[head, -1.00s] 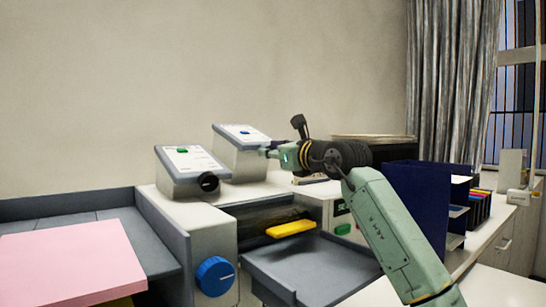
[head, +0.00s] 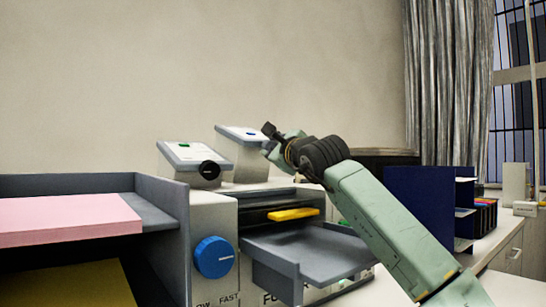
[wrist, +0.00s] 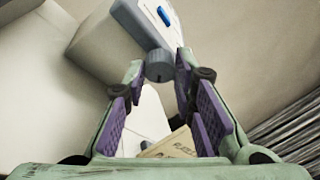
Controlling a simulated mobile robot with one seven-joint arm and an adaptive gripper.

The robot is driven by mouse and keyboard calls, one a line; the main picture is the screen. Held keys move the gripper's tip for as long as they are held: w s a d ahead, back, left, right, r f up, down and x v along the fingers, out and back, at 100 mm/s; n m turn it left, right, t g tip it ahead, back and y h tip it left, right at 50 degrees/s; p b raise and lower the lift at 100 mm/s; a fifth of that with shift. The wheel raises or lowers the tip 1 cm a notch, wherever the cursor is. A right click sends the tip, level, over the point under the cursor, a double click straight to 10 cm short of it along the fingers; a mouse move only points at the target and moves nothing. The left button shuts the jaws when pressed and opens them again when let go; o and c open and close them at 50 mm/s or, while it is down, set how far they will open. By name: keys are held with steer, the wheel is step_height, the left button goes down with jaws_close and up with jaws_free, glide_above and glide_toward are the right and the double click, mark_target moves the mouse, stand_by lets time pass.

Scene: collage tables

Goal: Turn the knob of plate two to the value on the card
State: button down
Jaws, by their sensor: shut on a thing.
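Two sloped plates stand side by side on the cabinet in the head view. The left plate (head: 188,152) has a green mark and a black knob (head: 209,169). The right plate (head: 242,133) has a blue mark; its blue-marked face also shows at the top of the wrist view (wrist: 158,22). In the wrist view my gripper (wrist: 161,68) is shut on this plate's grey round knob (wrist: 159,65), one finger on each side. In the head view my arm hides that knob. No card value or plate number is legible.
A grey machine with a blue dial (head: 213,257), a yellow bar (head: 293,214) and an outfeed tray (head: 305,246) stands in front. Pink paper (head: 65,218) lies at left. A dark blue rack (head: 420,208) stands at right. A lettered box (wrist: 178,146) is below my gripper.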

steer(key=shift+n, duration=0.3)
stand_by(0.4)
steer(key=c, duration=1.3)
jaws_free()
steer(key=shift+s, duration=0.1)
steer(key=v, duration=1.1)
steer(key=shift+s+d+f, duration=0.1)
steer(key=shift+s+f, duration=0.05)
steer(key=shift+s, duration=0.25)
